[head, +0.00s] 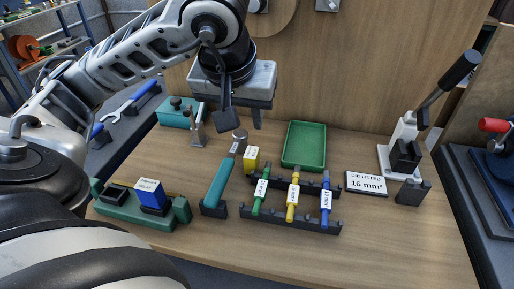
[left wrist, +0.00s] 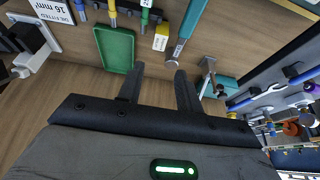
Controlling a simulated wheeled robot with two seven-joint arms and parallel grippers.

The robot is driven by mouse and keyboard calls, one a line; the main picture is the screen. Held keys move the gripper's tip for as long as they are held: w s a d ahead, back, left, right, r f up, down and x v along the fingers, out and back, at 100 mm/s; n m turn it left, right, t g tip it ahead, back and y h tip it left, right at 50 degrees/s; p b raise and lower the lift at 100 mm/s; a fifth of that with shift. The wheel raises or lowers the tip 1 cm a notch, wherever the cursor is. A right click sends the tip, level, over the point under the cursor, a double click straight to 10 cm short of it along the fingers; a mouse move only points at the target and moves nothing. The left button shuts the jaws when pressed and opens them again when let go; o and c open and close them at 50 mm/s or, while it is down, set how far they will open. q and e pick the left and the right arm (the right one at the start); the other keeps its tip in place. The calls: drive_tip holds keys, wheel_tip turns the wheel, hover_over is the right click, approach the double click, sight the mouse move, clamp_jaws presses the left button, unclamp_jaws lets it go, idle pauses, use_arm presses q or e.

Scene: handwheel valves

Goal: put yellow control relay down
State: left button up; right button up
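The yellow control relay (head: 251,157) stands on the wooden bench, between the teal-handled hammer and the green tray. It also shows in the left wrist view (left wrist: 161,38), ahead of the fingertips. My left gripper (head: 242,122) is above and behind it, over the back of the bench. Its two fingers are apart, with nothing between them in the left wrist view (left wrist: 160,70). A blue relay (head: 152,195) sits in the green base (head: 118,212) at the front left, beside a dark slot. My right gripper is not in view.
The teal hammer (head: 219,183) leans in a dark stand. Racks (head: 290,219) hold green, yellow and blue tools. An empty green tray (head: 304,145), a "16 mm²" sign (head: 366,185) and a lever press (head: 405,150) stand to the right. A clamp (head: 197,127) stands behind. The front bench is clear.

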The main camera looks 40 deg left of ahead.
use_arm(q)
drive_tip(key=b, duration=0.2)
approach(250, 154)
drive_tip(key=x, duration=0.4)
drive_tip(key=shift+w+a+f, duration=0.15)
drive_tip(key=shift+w+f, duration=0.1)
drive_tip(key=shift+f, duration=0.05)
drive_tip(key=shift+b+x, duration=0.3)
drive_tip(key=shift+x, duration=2.45)
drive_tip(key=shift+s, duration=0.1)
clamp_jaws()
